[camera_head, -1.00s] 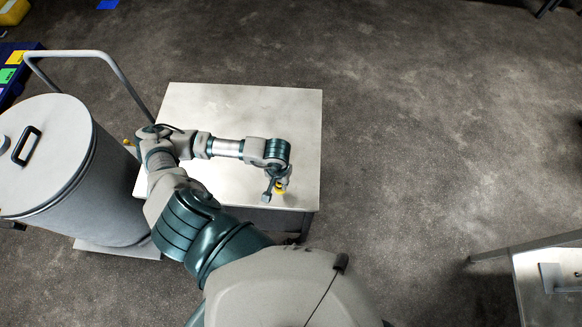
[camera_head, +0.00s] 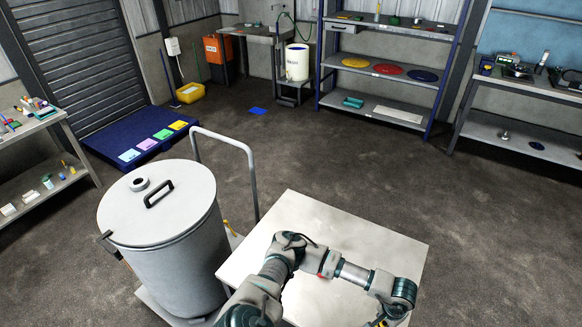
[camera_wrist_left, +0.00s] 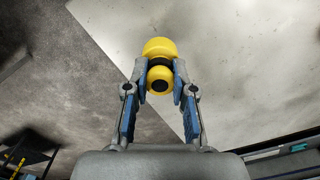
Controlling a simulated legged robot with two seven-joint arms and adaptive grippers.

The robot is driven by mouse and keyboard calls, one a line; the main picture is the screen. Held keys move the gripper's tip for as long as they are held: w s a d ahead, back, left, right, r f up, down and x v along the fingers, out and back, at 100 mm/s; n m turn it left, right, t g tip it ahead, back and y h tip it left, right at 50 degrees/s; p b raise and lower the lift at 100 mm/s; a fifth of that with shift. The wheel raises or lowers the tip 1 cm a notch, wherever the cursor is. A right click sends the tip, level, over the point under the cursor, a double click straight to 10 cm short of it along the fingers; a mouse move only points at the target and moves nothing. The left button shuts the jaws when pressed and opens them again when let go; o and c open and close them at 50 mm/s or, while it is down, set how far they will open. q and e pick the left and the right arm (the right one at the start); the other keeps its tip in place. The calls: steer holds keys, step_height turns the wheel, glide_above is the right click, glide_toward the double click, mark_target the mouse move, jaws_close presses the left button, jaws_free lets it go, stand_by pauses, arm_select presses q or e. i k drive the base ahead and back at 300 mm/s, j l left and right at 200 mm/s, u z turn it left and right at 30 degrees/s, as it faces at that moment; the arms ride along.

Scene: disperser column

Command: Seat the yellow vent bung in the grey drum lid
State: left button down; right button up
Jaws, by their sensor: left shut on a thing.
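The grey drum lid (camera_head: 185,215) lies on the tall grey drum (camera_head: 182,280) at the left in the head view. It has a black handle and, behind it, a round raised opening (camera_head: 139,184) with a dark centre. My left gripper (camera_wrist_left: 159,78) is shut on the yellow vent bung (camera_wrist_left: 159,47) in the left wrist view. The bung has a wide rounded yellow part, a dark band and a smaller yellow knob between the fingers. In the head view this gripper is at the bottom edge, mostly cut off, well right of the drum. My right gripper is not in view.
A pale table (camera_head: 330,225) stands right of the drum, its visible top bare under my left arm. A trolley rail (camera_head: 245,150) rises behind the drum. A blue platform (camera_head: 140,140) with coloured squares lies behind. Shelves and benches line the walls; the middle floor is clear.

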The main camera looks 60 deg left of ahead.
mark_target(158, 202)
steer(key=k+j+u, duration=0.1)
steer(key=k+j, duration=0.9)
steer(key=j, duration=0.15)
steer(key=k+j+u, duration=0.15)
steer(key=k+j, duration=0.35)
steer(key=j, duration=0.1)
